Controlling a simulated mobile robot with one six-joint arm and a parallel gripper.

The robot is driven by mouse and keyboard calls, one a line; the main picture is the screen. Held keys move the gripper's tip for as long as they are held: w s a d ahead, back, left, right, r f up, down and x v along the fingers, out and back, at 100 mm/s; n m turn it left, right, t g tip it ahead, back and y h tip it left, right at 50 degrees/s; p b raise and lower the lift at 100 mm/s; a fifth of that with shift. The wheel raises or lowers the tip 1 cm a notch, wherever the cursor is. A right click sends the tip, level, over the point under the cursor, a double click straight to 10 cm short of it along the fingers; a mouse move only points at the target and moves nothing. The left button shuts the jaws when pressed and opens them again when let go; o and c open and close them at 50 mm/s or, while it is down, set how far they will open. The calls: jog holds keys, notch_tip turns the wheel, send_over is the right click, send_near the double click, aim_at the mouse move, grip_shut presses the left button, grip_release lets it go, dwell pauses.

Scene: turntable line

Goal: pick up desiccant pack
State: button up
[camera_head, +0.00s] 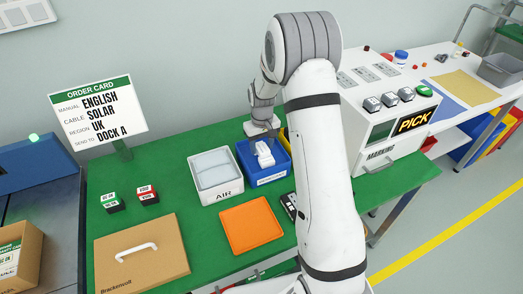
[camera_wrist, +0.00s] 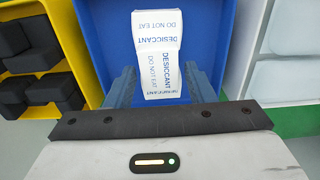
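White desiccant packs with blue lettering lie in a blue bin (camera_head: 272,175). In the wrist view, one pack (camera_wrist: 163,82) lies lengthwise and another (camera_wrist: 157,28) lies across just beyond it, inside the blue bin (camera_wrist: 217,15). My gripper (camera_wrist: 162,76) is pointed down into the bin. Its two grey fingers are apart, one on each side of the nearer pack, with a visible gap on both sides. In the head view my gripper (camera_head: 262,138) is over the white packs (camera_head: 264,154). The fingertips' depth beside the pack is hard to tell.
The white AIR bin (camera_head: 216,190) stands close beside the blue bin. A yellow bin (camera_wrist: 75,12) with black blocks (camera_wrist: 45,90) is on its other side.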

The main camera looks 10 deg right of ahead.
jog(key=c, duration=0.7)
jog(key=shift+c, duration=0.2)
jog(key=shift+r, duration=0.15)
